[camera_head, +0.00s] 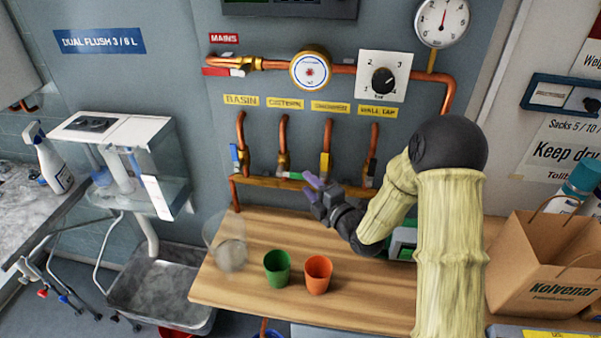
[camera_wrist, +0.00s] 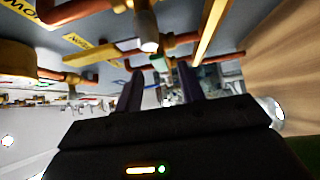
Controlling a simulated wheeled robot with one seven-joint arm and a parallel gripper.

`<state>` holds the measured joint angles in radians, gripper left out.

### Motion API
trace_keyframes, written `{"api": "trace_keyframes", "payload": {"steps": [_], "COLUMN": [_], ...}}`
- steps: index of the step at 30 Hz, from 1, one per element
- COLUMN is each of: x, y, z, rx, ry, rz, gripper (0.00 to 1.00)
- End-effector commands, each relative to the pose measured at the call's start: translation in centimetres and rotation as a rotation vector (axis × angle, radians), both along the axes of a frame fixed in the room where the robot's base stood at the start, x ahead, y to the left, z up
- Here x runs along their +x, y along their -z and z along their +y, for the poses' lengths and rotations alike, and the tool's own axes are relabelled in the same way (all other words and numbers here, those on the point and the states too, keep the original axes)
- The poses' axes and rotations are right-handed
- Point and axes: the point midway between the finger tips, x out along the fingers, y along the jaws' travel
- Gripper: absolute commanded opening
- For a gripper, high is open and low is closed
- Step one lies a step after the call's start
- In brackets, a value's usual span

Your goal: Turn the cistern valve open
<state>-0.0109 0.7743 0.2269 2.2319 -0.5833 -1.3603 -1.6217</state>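The cistern valve (camera_head: 284,164) sits on the second copper pipe from the left, under the yellow label "CISTERN" (camera_head: 285,103). Its small green and pale handle (camera_head: 293,176) lies sideways, pointing right. My gripper (camera_head: 311,185) is just right of this handle, its purple fingers pointing left toward it. In the wrist view my gripper (camera_wrist: 160,90) has its two fingers apart with nothing held. A green and white piece (camera_wrist: 158,63), perhaps the handle, shows beyond the gap. I cannot tell whether a finger touches it.
A basin valve with a blue handle (camera_head: 235,157) is to the left. A copper manifold (camera_head: 262,183) runs below the valves. A green cup (camera_head: 277,268), an orange cup (camera_head: 318,274) and a clear cup (camera_head: 231,255) stand on the wooden bench (camera_head: 350,303). A paper bag (camera_head: 550,265) is right.

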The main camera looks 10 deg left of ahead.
Motion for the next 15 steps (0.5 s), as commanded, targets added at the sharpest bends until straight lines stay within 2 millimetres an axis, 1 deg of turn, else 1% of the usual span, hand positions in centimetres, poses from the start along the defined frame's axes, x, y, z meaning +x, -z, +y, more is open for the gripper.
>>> {"api": "trace_keyframes", "payload": {"steps": [3, 7, 11, 15], "x": [1.6, 2.8, 3.5, 3.6], "y": [-0.3, -0.2, 0.0, 0.0], "z": [1.5, 2.7, 3.2, 3.3], "rx": [0.002, 0.001, 0.000, 0.000], "ry": [-0.001, 0.000, 0.000, 0.000], "rz": [-0.001, -0.001, 0.000, 0.000], "gripper": [0.39, 0.39, 0.39, 0.39]}}
